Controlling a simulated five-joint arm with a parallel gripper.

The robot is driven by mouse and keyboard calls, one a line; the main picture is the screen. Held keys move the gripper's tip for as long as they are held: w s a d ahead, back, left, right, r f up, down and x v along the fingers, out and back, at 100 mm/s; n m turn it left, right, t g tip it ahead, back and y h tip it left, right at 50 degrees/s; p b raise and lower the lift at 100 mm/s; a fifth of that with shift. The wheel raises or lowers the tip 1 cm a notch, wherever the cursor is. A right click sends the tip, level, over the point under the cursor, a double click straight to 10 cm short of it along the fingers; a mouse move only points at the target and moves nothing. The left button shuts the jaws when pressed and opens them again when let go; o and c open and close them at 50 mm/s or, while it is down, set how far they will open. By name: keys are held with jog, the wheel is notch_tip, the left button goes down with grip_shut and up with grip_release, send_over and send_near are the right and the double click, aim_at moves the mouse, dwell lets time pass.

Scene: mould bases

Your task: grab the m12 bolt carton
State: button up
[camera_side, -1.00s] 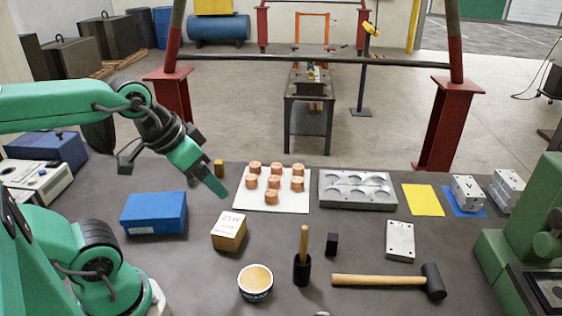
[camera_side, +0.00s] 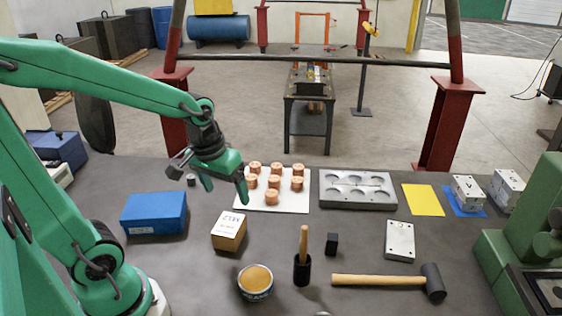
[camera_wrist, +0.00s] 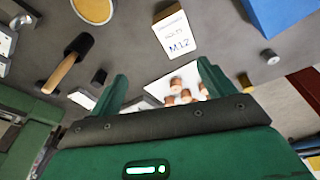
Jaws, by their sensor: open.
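The M12 bolt carton (camera_side: 229,232) is a small tan box with a white top, standing on the dark bench between the blue box and the mallet. In the wrist view the carton (camera_wrist: 174,36) shows its "M12" label, beyond the fingertips and between their lines.
Copper cylinders (camera_side: 272,196) stand on a white sheet (camera_side: 302,204) behind the carton. A blue box (camera_side: 153,213) is to its left.

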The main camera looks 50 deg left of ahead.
aim_at(228, 224)
jog(key=a+f+n, duration=0.1)
jog(key=f, duration=0.2)
jog(key=w+a+f+n+g, duration=0.1)
jog(key=f, duration=0.1)
jog(key=a+f+n+g, duration=0.1)
jog(key=f, duration=0.2)
jog(key=shift+w+a+f, duration=0.1)
jog(key=shift+w+f, duration=0.2)
jog(key=shift+w, duration=0.05)
jog(key=shift+f, duration=1.3)
jog(key=shift+f, duration=0.1)
jog(key=shift+s+a+f, duration=0.1)
jog(key=shift+f, duration=2.4)
